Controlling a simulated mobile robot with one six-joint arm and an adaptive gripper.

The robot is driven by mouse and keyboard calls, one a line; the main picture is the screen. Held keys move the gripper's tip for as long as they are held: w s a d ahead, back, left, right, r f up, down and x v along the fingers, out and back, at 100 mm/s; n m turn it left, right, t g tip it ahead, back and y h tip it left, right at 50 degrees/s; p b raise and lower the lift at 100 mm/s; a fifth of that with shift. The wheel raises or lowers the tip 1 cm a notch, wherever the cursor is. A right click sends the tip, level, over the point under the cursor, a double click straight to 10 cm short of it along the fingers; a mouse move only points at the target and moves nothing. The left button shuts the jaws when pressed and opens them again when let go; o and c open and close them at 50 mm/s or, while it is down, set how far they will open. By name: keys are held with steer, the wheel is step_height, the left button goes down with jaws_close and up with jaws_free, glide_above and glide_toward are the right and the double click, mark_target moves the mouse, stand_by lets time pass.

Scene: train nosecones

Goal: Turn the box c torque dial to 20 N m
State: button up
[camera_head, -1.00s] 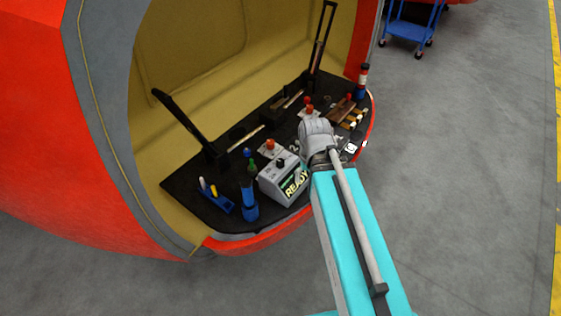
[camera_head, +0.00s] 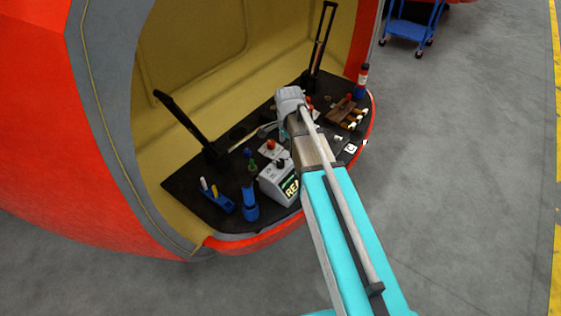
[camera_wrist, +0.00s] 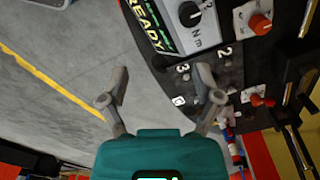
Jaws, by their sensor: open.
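The torque box (camera_head: 275,184), a pale grey case with a lit READY display, stands near the front edge of the black shelf. Its black dial (camera_head: 281,163) sits on the top face. In the wrist view the dial (camera_wrist: 189,14) is at the top, next to "N m" lettering; its pointer setting is too unclear to read, and part of the box is cut off. My gripper (camera_wrist: 162,80) is open and empty, its fingers apart from the dial and below it in the picture. In the head view my arm hides most of the gripper and the box's right side.
A red knob (camera_wrist: 259,24) on a pale plate is beside the box; another red knob (camera_wrist: 257,100) is lower. Blue holders (camera_head: 250,208) stand left of the box. Two black levers (camera_head: 185,122) rise from the shelf. Open grey floor (camera_head: 460,180) lies to the right.

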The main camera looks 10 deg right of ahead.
mark_target(280, 161)
steer(key=w+m, duration=0.1)
steer(key=w+a+m, duration=0.1)
steer(key=w, duration=0.1)
steer(key=w+a+m, duration=0.1)
steer(key=m, duration=0.1)
steer(key=shift+w+r, duration=0.15)
steer(key=shift+f, duration=0.2)
step_height(280, 161, down, 13)
steer(key=b, duration=1.3)
steer(key=shift+f+b, duration=0.2)
steer(key=shift+b, duration=0.1)
steer(key=shift+d, duration=0.1)
jaws_close()
stand_by(0.5)
